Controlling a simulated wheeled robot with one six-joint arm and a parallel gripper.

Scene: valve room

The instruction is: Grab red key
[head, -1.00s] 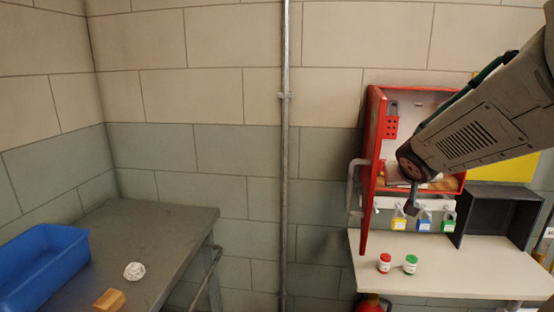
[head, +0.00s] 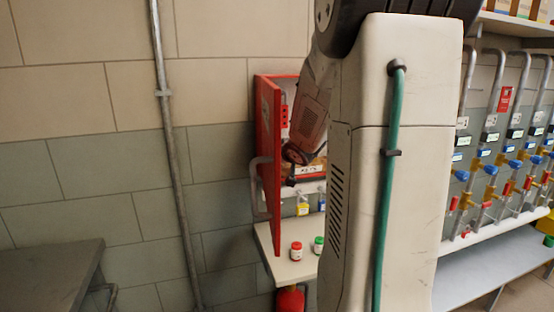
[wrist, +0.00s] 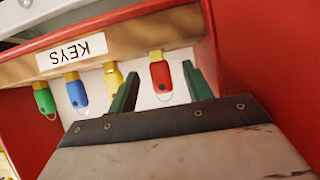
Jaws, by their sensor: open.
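The red key (wrist: 160,76) hangs in the red key cabinet (wrist: 255,50), below the wooden strip with the KEYS label (wrist: 78,50), which appears upside down in the wrist view. My gripper (wrist: 159,72) is open, one green finger on each side of the red key in the picture. I see no clear contact. The yellow key (wrist: 113,80) is just left of the left finger; the blue key (wrist: 77,92) and green key (wrist: 44,98) hang farther left. In the head view the red cabinet (head: 268,150) stands with its door open, and my arm hides most of its inside.
Below the cabinet, padlocks hang, including a yellow one (head: 303,209). A red-capped jar (head: 296,251) and a green-capped jar (head: 318,245) stand on a shelf (head: 270,240). Pipes with valves (head: 490,170) line the right wall. A grey table (head: 50,270) is at left.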

